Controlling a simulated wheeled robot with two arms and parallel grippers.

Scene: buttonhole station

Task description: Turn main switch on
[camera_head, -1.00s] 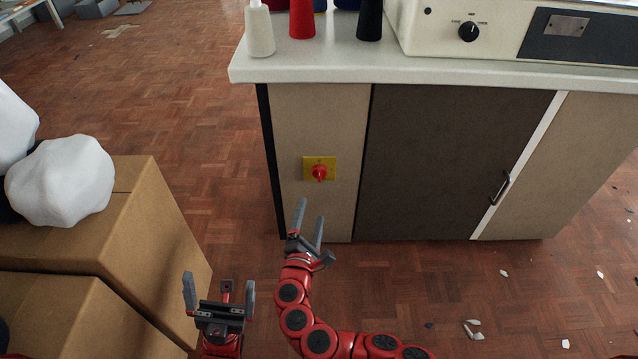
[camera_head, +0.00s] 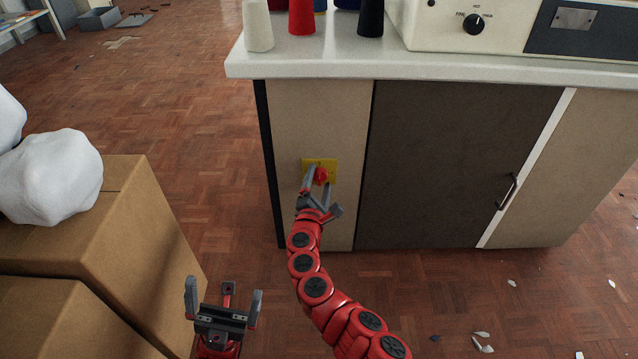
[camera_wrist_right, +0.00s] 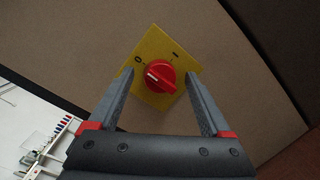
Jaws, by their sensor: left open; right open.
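The main switch is a red rotary knob (camera_head: 321,175) on a yellow plate (camera_head: 331,164), fixed to the beige front panel of the cabinet. In the right wrist view the red knob (camera_wrist_right: 159,77) shows on the yellow plate (camera_wrist_right: 152,43) with an "O" mark and an "I" mark. My left gripper (camera_head: 223,294) is open and empty, low at the left above the floor.
Cardboard boxes (camera_head: 120,235) with a white lumpy bundle (camera_head: 55,178) stand at the left. The cabinet's countertop (camera_head: 330,66) juts out above the switch, bearing thread cones (camera_head: 257,28) and a machine (camera_head: 460,25). A dark door with a handle (camera_head: 507,191) is to the right.

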